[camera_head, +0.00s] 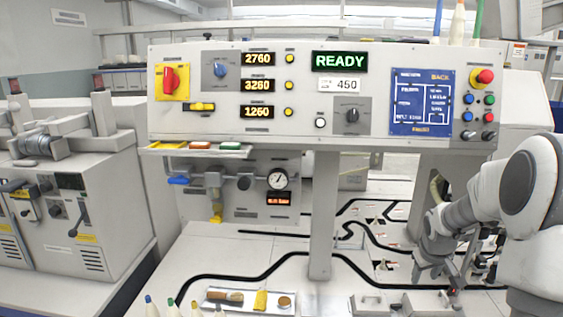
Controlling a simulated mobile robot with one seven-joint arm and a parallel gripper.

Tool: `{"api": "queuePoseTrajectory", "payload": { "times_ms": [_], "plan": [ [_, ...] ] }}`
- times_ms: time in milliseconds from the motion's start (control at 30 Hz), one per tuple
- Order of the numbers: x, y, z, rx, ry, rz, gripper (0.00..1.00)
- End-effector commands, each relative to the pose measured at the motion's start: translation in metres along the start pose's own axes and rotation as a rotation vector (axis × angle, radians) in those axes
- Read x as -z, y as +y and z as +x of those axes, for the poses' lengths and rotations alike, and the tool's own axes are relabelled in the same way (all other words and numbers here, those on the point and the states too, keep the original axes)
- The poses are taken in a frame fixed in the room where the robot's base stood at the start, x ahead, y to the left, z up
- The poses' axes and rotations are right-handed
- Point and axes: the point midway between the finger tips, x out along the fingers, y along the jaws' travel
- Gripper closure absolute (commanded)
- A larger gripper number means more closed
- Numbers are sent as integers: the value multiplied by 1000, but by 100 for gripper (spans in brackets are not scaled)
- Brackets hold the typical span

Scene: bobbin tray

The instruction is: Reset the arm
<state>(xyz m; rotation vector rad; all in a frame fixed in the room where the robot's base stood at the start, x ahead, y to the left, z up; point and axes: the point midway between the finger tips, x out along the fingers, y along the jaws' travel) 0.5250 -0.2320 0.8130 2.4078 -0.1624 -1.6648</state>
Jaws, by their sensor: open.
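My arm comes in from the right edge, and my gripper (438,276) hangs low at the right, pointing down over the bench (225,250). Its fingers are apart. I see nothing held between them, though the view there is small and cluttered. Small metal blocks (372,304) lie on the bench below and left of my gripper; I cannot tell whether it touches anything.
A control panel (300,120) reading READY stands on a post (322,215) left of my arm. A shallow tray (222,306) holds a brush and small items at the front. Bottles (170,308) stand beside it. Black cables (250,281) cross the bench. A machine (85,215) is left.

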Motion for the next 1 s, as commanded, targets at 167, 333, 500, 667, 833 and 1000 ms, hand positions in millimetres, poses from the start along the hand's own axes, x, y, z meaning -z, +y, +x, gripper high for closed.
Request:
{"api": "queuePoseTrajectory", "payload": {
  "times_ms": [167, 333, 500, 667, 833, 1000],
  "plan": [
    [14, -29, -66, -24, 34, 3, 50],
    [17, -56, -122, -36, 67, 20, 50],
    [10, -82, -174, -39, 104, 41, 50],
    [-6, -106, -217, -29, 136, 64, 50],
    [-35, -128, -252, -3, 158, 89, 50],
    [-75, -149, -273, 40, 162, 111, 50]
  ]
}}
